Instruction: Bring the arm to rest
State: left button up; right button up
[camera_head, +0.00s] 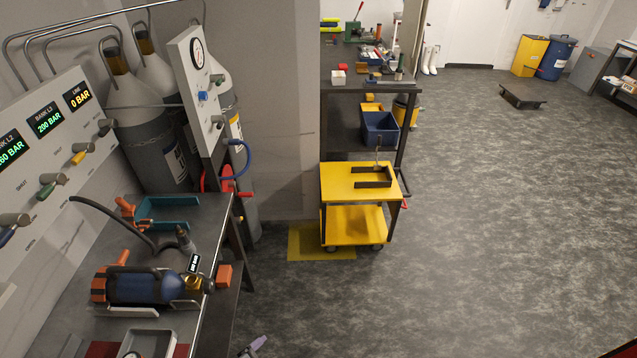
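A small grey-lilac piece (253,346) shows at the bottom edge, just right of the metal bench. It looks like a tip of my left gripper, but most of it is cut off, so I cannot tell its opening or whether it holds anything. My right gripper is not in view. No whole arm shows.
Tall grey gas cylinders (150,135) and a gauge panel (195,85) stand behind the bench. A yellow cart (340,180) stands in front of a tool shelf (340,82). A low dark platform (522,96) sits far right. The floor at right is mostly clear.

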pick_arm(q)
jog(key=s+a+f+n+g+y, duration=0.2)
jog(key=s+a+n+g+y, duration=0.15)
jog(key=s+a+n, duration=0.85)
notch_tip(320, 180, up, 24)
jog(key=s+d+m+p, duration=0.1)
jog(key=m+p, duration=0.2)
jog(key=p, duration=2.1)
jog(key=shift+d+g+h, duration=0.2)
jog(key=shift+g+h, duration=0.15)
jog(key=shift+r, duration=0.1)
